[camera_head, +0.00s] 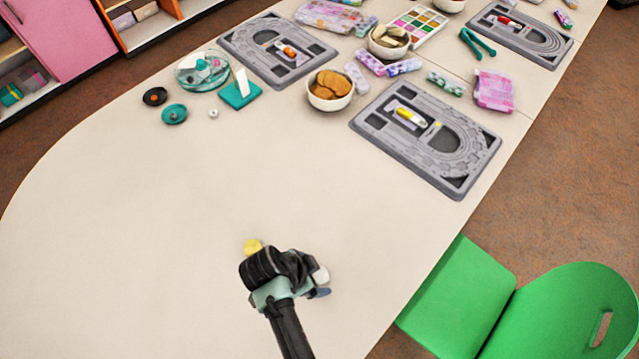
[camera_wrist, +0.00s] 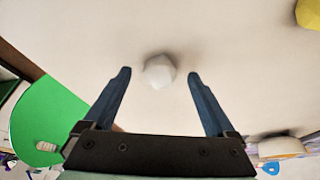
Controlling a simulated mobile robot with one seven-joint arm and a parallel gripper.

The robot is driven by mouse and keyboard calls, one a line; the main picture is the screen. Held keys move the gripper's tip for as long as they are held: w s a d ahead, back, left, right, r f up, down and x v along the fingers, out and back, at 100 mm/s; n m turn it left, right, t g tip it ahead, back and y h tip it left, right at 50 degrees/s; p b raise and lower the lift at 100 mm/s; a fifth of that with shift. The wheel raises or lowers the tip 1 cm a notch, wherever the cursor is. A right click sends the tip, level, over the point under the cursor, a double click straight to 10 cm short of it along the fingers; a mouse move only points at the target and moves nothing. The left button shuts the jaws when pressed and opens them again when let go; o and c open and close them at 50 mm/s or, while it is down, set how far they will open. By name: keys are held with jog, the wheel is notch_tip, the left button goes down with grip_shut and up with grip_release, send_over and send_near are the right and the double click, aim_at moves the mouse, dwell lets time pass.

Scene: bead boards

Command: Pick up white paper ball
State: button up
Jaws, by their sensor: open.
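The white paper ball (camera_wrist: 159,71) rests on the pale tabletop in the wrist view. It lies between the tips of my gripper (camera_wrist: 159,75), with a visible gap to each blue finger. My gripper is open and holds nothing. I cannot tell how far above the table the fingertips are. In the head view, the white ball (camera_head: 320,275) partly shows at the right side of my gripper, beside a blue finger. The gripper body hides the rest of it.
A yellow ball (camera_head: 252,246) lies just behind my gripper. Bead boards (camera_head: 475,155), a bowl of brown discs (camera_head: 331,104) and teal items (camera_head: 174,114) stand farther back. A green chair (camera_head: 465,290) is beyond the right table edge. The table's left-middle is clear.

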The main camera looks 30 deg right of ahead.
jog(key=shift+d+f, duration=0.2)
jog(key=shift+f, duration=0.25)
grip_shut()
dwell(0.3)
